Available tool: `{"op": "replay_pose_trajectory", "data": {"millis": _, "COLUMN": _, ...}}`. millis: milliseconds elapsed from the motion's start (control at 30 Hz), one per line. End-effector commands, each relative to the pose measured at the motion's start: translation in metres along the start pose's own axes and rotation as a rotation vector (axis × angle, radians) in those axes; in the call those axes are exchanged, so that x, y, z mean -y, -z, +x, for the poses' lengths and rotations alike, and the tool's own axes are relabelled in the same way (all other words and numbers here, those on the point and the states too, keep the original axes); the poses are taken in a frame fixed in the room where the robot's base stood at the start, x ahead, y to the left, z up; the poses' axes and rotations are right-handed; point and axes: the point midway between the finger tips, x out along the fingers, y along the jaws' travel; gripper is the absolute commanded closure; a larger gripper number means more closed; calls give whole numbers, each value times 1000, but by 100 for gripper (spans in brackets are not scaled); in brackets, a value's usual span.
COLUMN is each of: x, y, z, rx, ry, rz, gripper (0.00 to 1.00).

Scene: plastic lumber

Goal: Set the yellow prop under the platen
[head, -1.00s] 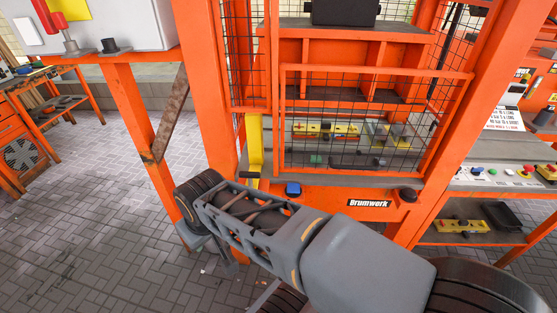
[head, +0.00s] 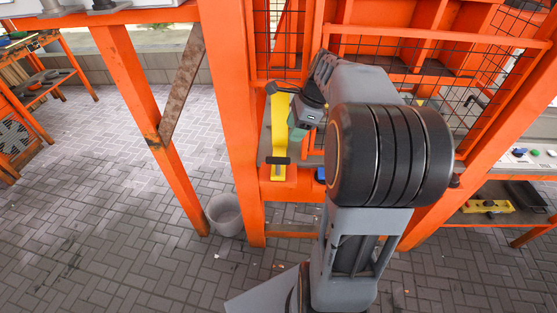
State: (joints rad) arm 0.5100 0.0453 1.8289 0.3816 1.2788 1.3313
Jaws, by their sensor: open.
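The yellow prop (head: 279,140) stands upright at the left side of the orange press, near its front post. It has a dark cross handle low on its front. My gripper (head: 284,110) is at the upper part of the prop, its dark fingers open, one near the top and one lower on the right. I cannot tell whether they touch the prop. An orange ribbed part of the press, which looks like the platen (head: 400,66), shows at upper right. My arm hides much of it and the space below.
An orange post (head: 236,120) stands just left of the prop. Wire mesh guards (head: 478,85) enclose the press. A grey bucket (head: 225,214) sits on the floor.

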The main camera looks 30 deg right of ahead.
Motion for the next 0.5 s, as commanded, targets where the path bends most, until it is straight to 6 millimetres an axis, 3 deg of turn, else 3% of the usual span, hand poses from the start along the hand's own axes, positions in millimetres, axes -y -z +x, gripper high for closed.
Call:
{"op": "replay_pose_trajectory", "data": {"millis": 167, "x": 11, "y": 10, "z": 11, "rx": 28, "ry": -7, "rz": 132, "gripper": 51}}
{"op": "replay_pose_trajectory", "data": {"millis": 500, "x": 10, "y": 7, "z": 74, "rx": 29, "ry": -10, "rz": 134, "gripper": 51}}
